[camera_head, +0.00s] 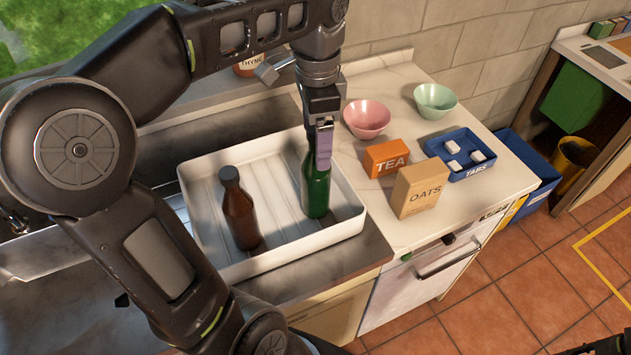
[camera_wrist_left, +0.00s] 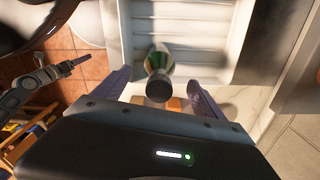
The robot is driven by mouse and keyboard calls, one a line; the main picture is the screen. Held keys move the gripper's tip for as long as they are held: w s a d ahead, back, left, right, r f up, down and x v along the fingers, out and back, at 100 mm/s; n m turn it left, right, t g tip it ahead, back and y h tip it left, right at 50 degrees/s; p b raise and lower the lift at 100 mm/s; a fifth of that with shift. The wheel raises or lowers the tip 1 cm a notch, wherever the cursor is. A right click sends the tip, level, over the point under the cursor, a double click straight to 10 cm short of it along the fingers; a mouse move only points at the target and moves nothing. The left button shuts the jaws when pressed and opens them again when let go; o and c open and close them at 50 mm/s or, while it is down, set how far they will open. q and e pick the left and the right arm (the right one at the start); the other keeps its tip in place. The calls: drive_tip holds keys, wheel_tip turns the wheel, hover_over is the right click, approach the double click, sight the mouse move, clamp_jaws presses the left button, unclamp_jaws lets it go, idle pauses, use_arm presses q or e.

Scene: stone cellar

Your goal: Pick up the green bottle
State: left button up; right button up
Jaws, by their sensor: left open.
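The green bottle (camera_head: 316,185) stands upright in the white tray (camera_head: 215,262), near its right side. My left gripper (camera_head: 324,145) is above and around the bottle's top, pointing down, and hides its neck in the head view. In the left wrist view the open fingers (camera_wrist_left: 159,84) lie on either side of the bottle's dark cap (camera_wrist_left: 158,89), with gaps on both sides. The green body (camera_wrist_left: 158,58) shows beyond the cap. My right gripper (camera_wrist_left: 72,65) shows small at the left of the wrist view; its jaw opening is unclear.
A brown bottle (camera_head: 240,212) stands in the tray to the left. On the counter to the right are a pink bowl (camera_head: 367,118), a green bowl (camera_head: 435,100), a TEA box (camera_head: 386,158), an OATS box (camera_head: 420,190) and a blue TABS tray (camera_head: 474,172).

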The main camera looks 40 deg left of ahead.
sight(316, 174)
use_arm(q)
drive_tip(key=shift+f, duration=0.1)
drive_tip(key=shift+f+b, duration=0.25)
drive_tip(key=shift+b, duration=0.15)
wheel_tip(316, 174, down, 3)
drive_tip(key=b, duration=0.3)
drive_tip(key=shift+f, duration=0.1)
drive_tip(key=shift+s+f+p, duration=0.1)
drive_tip(key=shift+f+p, duration=0.4)
drive_tip(key=shift+f, duration=0.15)
drive_tip(key=shift+c, duration=0.4)
clamp_jaws()
